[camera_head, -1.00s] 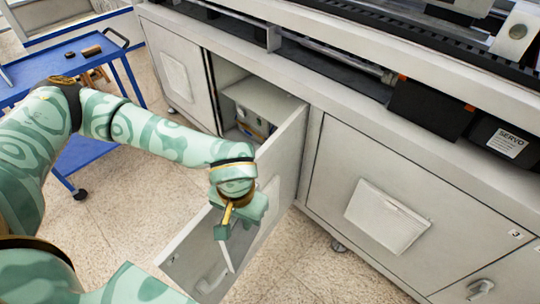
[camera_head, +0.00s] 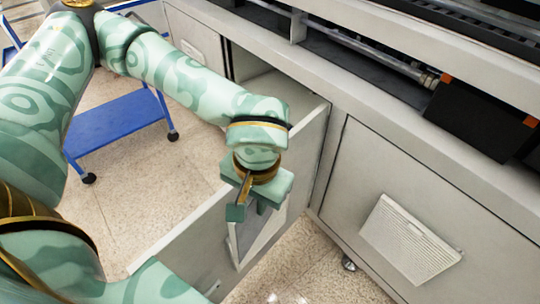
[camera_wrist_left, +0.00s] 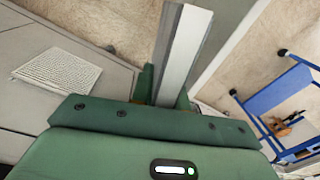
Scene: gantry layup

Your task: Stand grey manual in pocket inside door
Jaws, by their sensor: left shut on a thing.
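My left gripper (camera_head: 250,205) is shut on the grey manual (camera_wrist_left: 183,50), which stands out from the jaws as a narrow pale slab in the left wrist view. In the head view the gripper is over the open cabinet door (camera_head: 312,150), in front of the door's face, with the manual below it. A pale pocket (camera_head: 270,228) shows on that face, partly hidden by the gripper. I cannot tell whether the manual touches the pocket or is inside it. My right gripper is not in view.
A blue trolley (camera_head: 118,122) stands at the left. Speckled floor (camera_head: 150,195) lies clear between trolley and door.

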